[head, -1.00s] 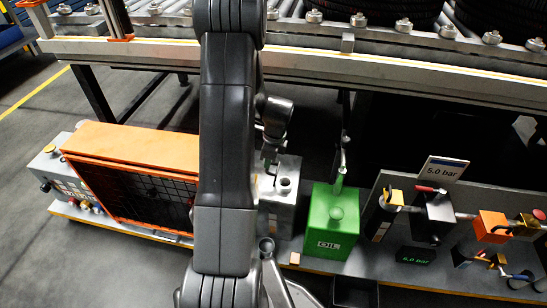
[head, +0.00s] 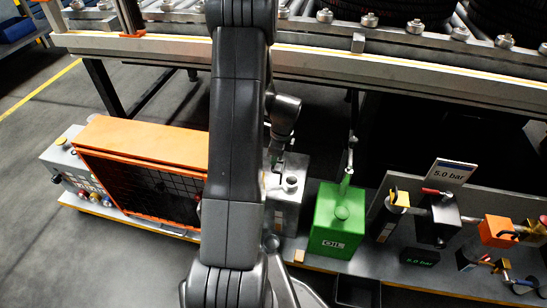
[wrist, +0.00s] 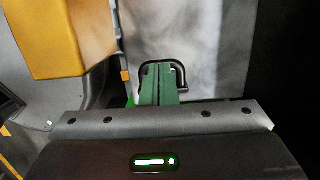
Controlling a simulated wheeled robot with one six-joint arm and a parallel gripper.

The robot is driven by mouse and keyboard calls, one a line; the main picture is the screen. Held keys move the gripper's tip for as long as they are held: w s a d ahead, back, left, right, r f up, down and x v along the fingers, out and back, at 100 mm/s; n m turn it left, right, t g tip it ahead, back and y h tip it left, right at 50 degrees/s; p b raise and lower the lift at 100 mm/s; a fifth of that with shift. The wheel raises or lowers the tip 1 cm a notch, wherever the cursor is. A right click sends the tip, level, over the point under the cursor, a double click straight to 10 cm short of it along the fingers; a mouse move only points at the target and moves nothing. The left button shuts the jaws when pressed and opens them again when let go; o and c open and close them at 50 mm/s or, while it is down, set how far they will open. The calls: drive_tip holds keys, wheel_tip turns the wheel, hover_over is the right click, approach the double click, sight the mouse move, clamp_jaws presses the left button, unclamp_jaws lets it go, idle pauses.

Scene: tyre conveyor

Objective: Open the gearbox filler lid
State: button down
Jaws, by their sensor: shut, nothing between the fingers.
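The gearbox (head: 285,212) is a grey box just left of the green oil can, partly hidden behind my arm. A round filler neck (head: 291,184) stands on its top. In the wrist view a pale grey surface (wrist: 205,45), probably the gearbox, fills the upper middle. A black loop handle (wrist: 181,72) shows at the fingertips; I cannot tell whether it touches them or belongs to the lid. My gripper (wrist: 160,70) has its green fingers together, with nothing held. In the head view it is above the gearbox, largely hidden by my arm.
The green oil can (head: 338,222) stands close right of the gearbox. An orange mesh guard (head: 140,165) and a control box (head: 75,175) are at left. The conveyor (head: 400,62) runs behind.

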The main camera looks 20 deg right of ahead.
wheel_tip(320, 180, up, 12)
drive_tip(key=p, duration=0.4)
drive_tip(key=shift+r, duration=0.15)
drive_tip(key=shift+w+a+f+b, duration=0.15)
drive_tip(key=shift+f+b, duration=1.2)
drive_tip(key=shift+f, duration=1.95)
drive_tip(key=shift+w+a+f+b, duration=0.1)
drive_tip(key=shift+f+b, duration=1.25)
drive_tip(key=shift+f, duration=1.95)
drive_tip(key=shift+s, duration=0.1)
drive_tip(key=shift+r, duration=0.1)
